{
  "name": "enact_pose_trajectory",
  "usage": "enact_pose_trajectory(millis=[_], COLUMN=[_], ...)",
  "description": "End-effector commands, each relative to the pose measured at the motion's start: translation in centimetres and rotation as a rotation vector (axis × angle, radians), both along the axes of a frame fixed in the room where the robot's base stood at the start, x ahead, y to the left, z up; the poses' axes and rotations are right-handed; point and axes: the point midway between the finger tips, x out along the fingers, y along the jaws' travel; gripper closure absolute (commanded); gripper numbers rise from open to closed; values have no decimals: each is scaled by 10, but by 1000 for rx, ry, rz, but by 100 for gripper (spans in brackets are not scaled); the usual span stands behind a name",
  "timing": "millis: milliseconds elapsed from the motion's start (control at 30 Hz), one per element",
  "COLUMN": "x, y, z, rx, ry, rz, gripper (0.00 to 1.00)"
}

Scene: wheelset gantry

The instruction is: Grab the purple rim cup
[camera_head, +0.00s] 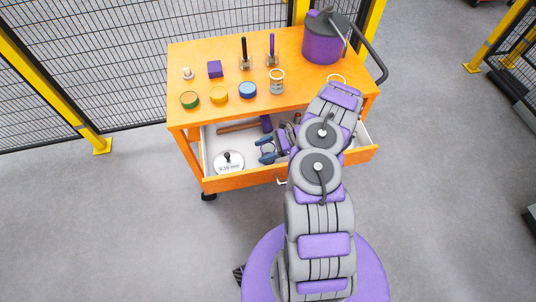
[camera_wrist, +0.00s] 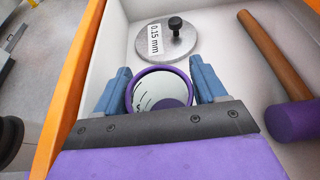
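The purple rim cup (camera_wrist: 160,71) has a white inside with dark marks and a purple patch. In the wrist view it sits between the two blue fingers of my gripper (camera_wrist: 160,88), inside the open drawer (camera_wrist: 233,83). The fingers stand apart on either side of the rim, very close to it; I cannot tell whether they touch it. In the head view my gripper (camera_head: 267,151) reaches into the drawer (camera_head: 249,180), and the cup is mostly hidden there.
A grey disc (camera_wrist: 166,40) marked 0.15 mm and a hammer (camera_wrist: 268,52) with a purple head lie in the drawer near my gripper. The orange cart top (camera_head: 222,75) holds several small containers and a large purple can (camera_head: 321,45). Yellow-framed fencing stands behind.

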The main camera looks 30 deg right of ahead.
Motion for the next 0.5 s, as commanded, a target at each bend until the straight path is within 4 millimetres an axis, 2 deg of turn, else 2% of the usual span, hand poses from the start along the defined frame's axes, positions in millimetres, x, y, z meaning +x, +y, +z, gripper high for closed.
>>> enact_pose_trajectory(millis=[33,367,500], x=[0,0,0], y=[0,0,0], z=[0,0,0], rx=[0,0,0], ry=[0,0,0], rz=[0,0,0], gripper=[34,65,66])
